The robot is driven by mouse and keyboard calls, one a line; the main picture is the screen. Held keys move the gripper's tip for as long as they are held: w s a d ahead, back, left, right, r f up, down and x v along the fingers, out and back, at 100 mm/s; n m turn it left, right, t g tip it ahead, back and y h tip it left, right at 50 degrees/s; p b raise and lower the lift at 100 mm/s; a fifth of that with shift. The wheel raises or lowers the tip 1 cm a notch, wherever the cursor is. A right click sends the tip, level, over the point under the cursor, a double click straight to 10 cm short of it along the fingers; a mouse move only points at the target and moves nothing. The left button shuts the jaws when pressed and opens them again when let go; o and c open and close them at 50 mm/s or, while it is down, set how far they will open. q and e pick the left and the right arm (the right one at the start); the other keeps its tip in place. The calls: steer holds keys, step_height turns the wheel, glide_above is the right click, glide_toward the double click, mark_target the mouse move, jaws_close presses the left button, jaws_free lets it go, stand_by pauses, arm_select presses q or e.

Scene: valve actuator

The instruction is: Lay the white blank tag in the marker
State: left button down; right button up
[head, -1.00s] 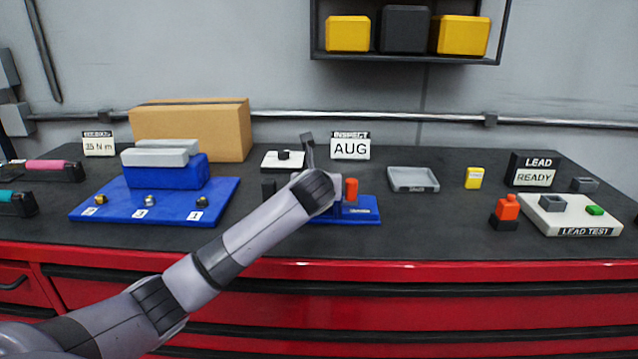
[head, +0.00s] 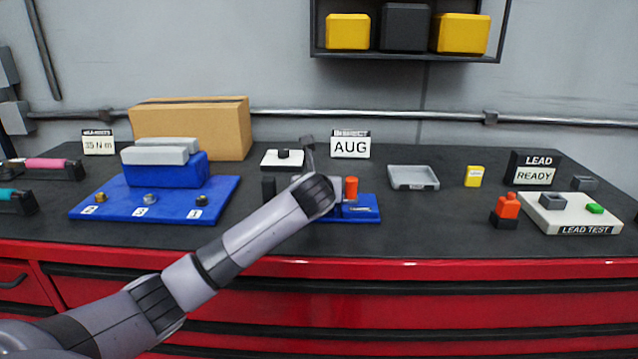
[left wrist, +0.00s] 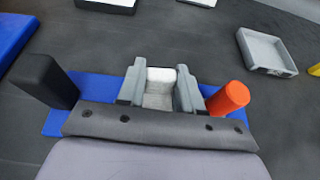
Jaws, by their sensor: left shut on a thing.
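The marker has a blue base (head: 368,212) in the middle of the bench, with an orange-red post (head: 351,188) at its right. In the left wrist view, the blue base (left wrist: 108,88) lies under my gripper, with the orange post (left wrist: 228,97) to the right and a black post (left wrist: 48,80) to the left. My left gripper (left wrist: 160,88) is over the base between the posts, shut on the white blank tag (left wrist: 160,75). Whether the tag touches the marker is hard to tell. In the head view my wrist hides the tag and fingers. My right gripper is not in view.
An AUG sign (head: 350,147) and a white plate with a black knob (head: 283,159) stand behind. A grey tray (head: 413,178) is to the right, with a yellow block (head: 474,177) beyond. A blue fixture board (head: 150,210) is to the left.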

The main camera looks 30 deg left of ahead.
arm_select(q)
steer(key=shift+f, duration=0.2)
steer(key=shift+r, duration=0.15)
stand_by(0.5)
steer(key=shift+s+m+t+h, duration=0.1)
steer(key=shift+m+t+h, duration=0.2)
steer(key=shift+m+h, duration=0.25)
steer(key=shift+r, duration=0.1)
steer(key=shift+f, duration=0.6)
stand_by(0.7)
steer(key=c, duration=0.7)
jaws_free()
steer(key=shift+o, duration=0.2)
